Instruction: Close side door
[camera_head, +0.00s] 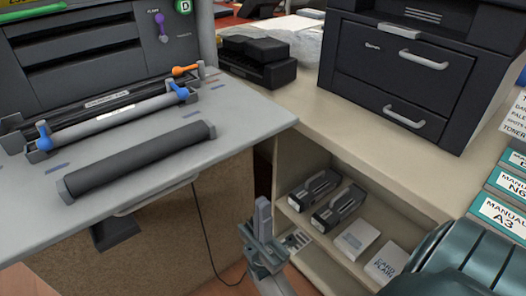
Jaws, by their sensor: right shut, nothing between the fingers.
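The side door (235,122) of the large grey machine is folded down and lies open, almost level. A pale bar handle (155,199) shows under its front edge. A dark roller (140,160) lies on the door's inner face. My right gripper (263,210) is shut and empty, its fingers pointing up. In the picture it is below and right of the door's near right corner, in front of the open shelf, and it appears apart from the door. My left gripper is not in view.
The machine's opening (85,50) holds a roller unit with blue and orange levers (180,92). A black printer (400,70) stands on the beige counter (330,115). The shelf (300,235) below holds two black cartridges (340,207) and white boxes (357,238). A dark cable (208,240) hangs below the door.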

